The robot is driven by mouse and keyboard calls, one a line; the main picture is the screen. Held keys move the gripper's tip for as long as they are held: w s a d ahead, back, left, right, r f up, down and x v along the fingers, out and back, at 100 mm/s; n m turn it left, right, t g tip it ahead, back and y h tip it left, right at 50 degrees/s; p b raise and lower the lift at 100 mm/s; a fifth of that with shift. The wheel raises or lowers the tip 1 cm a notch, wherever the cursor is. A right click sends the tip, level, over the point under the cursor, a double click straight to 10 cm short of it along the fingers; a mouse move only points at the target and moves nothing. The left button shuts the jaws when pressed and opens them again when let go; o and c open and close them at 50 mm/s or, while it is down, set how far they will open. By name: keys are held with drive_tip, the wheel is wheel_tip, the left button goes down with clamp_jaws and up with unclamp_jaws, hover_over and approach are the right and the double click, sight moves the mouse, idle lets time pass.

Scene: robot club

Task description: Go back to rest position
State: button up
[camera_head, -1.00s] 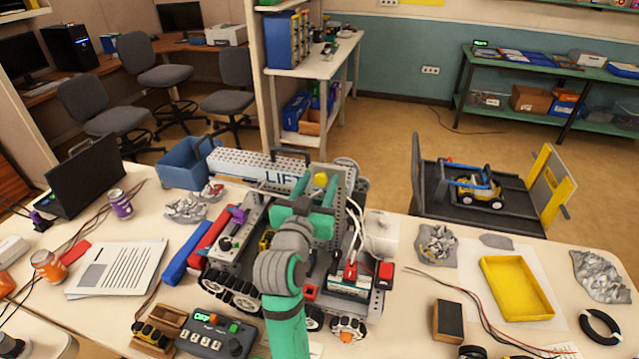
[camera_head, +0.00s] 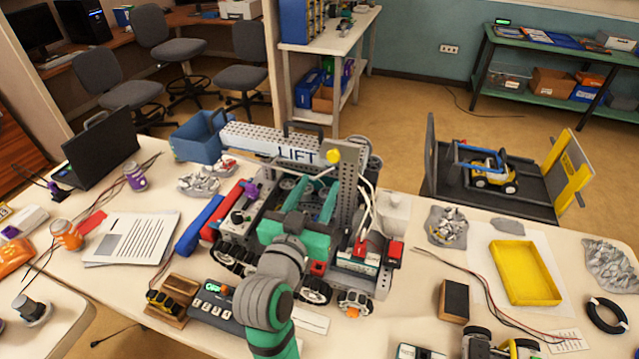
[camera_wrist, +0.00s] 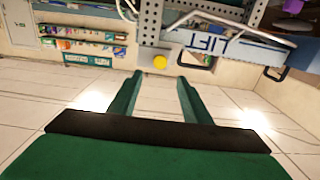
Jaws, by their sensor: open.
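My green gripper (camera_head: 312,200) is in front of the robot with the LIFT beam (camera_head: 270,145), over its chassis. In the wrist view its two fingers (camera_wrist: 160,98) are spread apart with nothing between them.
A black control box (camera_head: 213,306), a paper sheet (camera_head: 130,238) and a laptop (camera_head: 105,150) lie left of my arm. A yellow tray (camera_head: 525,272) and a dark block (camera_head: 454,300) lie right. A blue bin (camera_head: 200,137) stands behind. A wheeled yellow vehicle (camera_head: 490,175) stands on a platform beyond the table.

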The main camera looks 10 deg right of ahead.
idle(0.4)
drive_tip(key=s+a+f+n+y, duration=0.35)
drive_tip(key=s+f, duration=0.35)
drive_tip(key=f, duration=0.4)
drive_tip(key=s+a+f+n+y, duration=0.35)
drive_tip(key=s+f, duration=0.25)
drive_tip(key=f, duration=0.5)
drive_tip(key=s+a+f+y, duration=0.1)
drive_tip(key=s+f, duration=0.1)
drive_tip(key=s, duration=1)
drive_tip(key=s+a+f+m, duration=0.1)
drive_tip(key=s+f, duration=0.1)
drive_tip(key=s, duration=1.1)
drive_tip(key=shift+a+f+y, duration=0.15)
drive_tip(key=shift+f+y, duration=0.2)
drive_tip(key=shift+y, duration=0.05)
